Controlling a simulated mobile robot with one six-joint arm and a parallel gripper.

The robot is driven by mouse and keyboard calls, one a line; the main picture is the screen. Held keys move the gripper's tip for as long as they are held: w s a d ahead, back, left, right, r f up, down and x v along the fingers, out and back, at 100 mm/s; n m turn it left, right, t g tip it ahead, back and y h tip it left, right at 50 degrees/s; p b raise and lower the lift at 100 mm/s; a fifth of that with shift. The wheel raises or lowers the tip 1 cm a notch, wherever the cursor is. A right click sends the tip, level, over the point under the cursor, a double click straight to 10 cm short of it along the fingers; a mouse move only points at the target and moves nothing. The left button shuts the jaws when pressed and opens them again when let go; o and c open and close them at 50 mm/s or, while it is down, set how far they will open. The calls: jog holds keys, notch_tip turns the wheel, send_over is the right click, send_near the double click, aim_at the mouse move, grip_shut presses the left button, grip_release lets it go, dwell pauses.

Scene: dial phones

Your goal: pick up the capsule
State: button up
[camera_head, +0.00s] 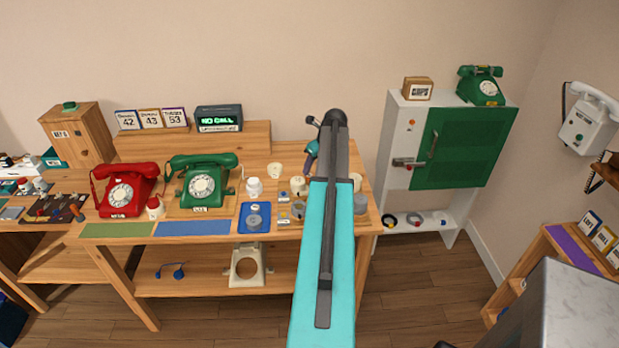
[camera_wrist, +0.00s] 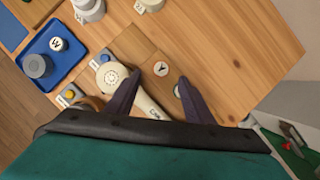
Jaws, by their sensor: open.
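In the wrist view, a cream round piece with a perforated face (camera_wrist: 113,75) looks like the capsule. It lies at the upper left end of a cream handset-like body (camera_wrist: 150,104) on the table; I cannot tell whether the two are joined. My gripper (camera_wrist: 157,88) is open, its two dark fingers spread over the cream body. The perforated face is just left of the left finger. A small pale round thing (camera_wrist: 178,91) is partly hidden by the right finger.
A blue tray (camera_wrist: 70,27) holds a grey disc (camera_wrist: 38,66) and a white disc marked W (camera_wrist: 58,44). A disc marked Y (camera_wrist: 160,68) lies just beyond the fingers. Red (camera_head: 126,188) and green (camera_head: 203,184) phones stand left. Bare tabletop (camera_wrist: 240,45) lies at upper right.

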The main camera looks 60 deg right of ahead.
aim_at(310, 176)
jog(key=shift+f, duration=0.1)
jog(key=shift+p+x, duration=1.25)
jog(key=shift+x, duration=1.3)
jog(key=shift+s, duration=0.1)
jog(key=shift+c, duration=0.5)
jog(key=c, duration=0.9)
